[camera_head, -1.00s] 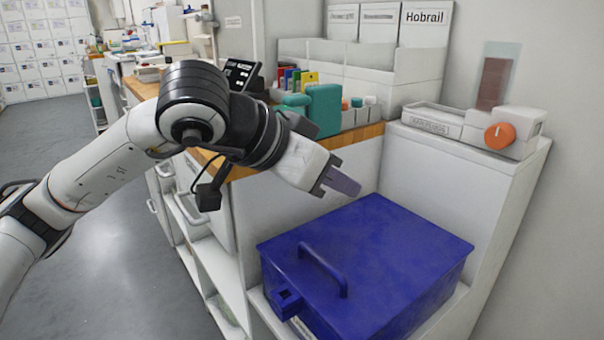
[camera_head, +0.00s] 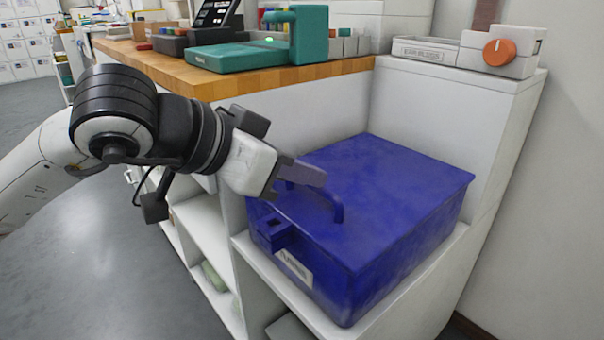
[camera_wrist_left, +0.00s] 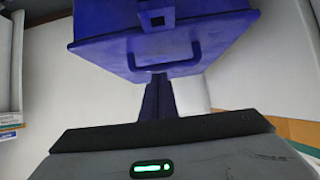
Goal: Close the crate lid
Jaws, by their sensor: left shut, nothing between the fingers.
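The blue crate (camera_head: 400,260) stands on a white shelf. Its blue lid (camera_head: 390,185) lies flat over the top, with no gap that I can make out. A bar handle (camera_head: 336,208) rises from the lid near its left edge, and a latch block (camera_head: 276,233) sits on the side below. My left gripper (camera_head: 312,174) is shut and empty, its tips over the lid by the handle, covering part of it. The left wrist view shows the shut fingers (camera_wrist_left: 158,98) pointing at the crate front, with the handle (camera_wrist_left: 165,62) beyond; contact cannot be told. My right gripper is out of view.
A wooden counter (camera_head: 225,80) with a teal device (camera_head: 300,40) runs behind my left arm. A white ledge (camera_head: 450,72) holds a dispenser with an orange knob (camera_head: 499,49). White walls stand close behind the crate; open floor (camera_head: 90,250) lies at left.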

